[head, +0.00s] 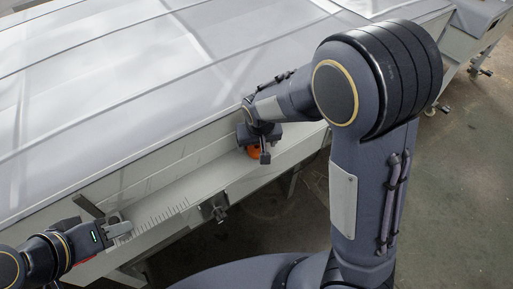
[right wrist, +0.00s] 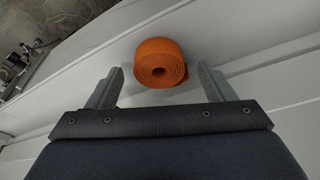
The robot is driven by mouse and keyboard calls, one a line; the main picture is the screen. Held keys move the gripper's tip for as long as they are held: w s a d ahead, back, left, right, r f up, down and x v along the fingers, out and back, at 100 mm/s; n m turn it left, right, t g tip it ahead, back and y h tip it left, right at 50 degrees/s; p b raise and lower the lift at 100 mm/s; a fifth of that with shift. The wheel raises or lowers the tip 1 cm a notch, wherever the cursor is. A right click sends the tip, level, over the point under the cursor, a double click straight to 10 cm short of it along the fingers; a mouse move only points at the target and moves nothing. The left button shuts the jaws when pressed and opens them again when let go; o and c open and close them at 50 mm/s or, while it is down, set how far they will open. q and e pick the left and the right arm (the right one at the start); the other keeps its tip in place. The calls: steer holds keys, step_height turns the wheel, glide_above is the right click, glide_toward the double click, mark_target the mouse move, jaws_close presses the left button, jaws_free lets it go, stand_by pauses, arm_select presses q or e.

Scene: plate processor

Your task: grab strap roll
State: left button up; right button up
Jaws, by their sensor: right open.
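An orange strap roll (right wrist: 161,62) shows in the right wrist view, a tight coil with a small hole in its middle. It rests against the pale machine ledge. My right gripper (right wrist: 160,80) is open, with one finger on each side of the roll and no visible contact. In the head view the roll (head: 254,152) is mostly hidden behind my right gripper (head: 264,155). My left gripper (head: 120,228) is at the lower left in the head view, over the ledge and away from the roll. Whether its fingers are open or shut is unclear.
A large pale machine with a sheeted top (head: 130,70) fills the left and back. A narrow ledge with ruler-like marks (head: 165,213) runs along its front. A dark clamp (head: 214,207) sits on the ledge edge. Grey floor (head: 465,150) is open at the right.

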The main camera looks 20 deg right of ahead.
steer(key=shift+w+f, duration=0.1)
steer(key=shift+f, duration=0.35)
steer(key=shift+c, duration=0.4)
steer(key=c, duration=1)
steer(key=shift+r, duration=0.1)
steer(key=shift+c, duration=0.2)
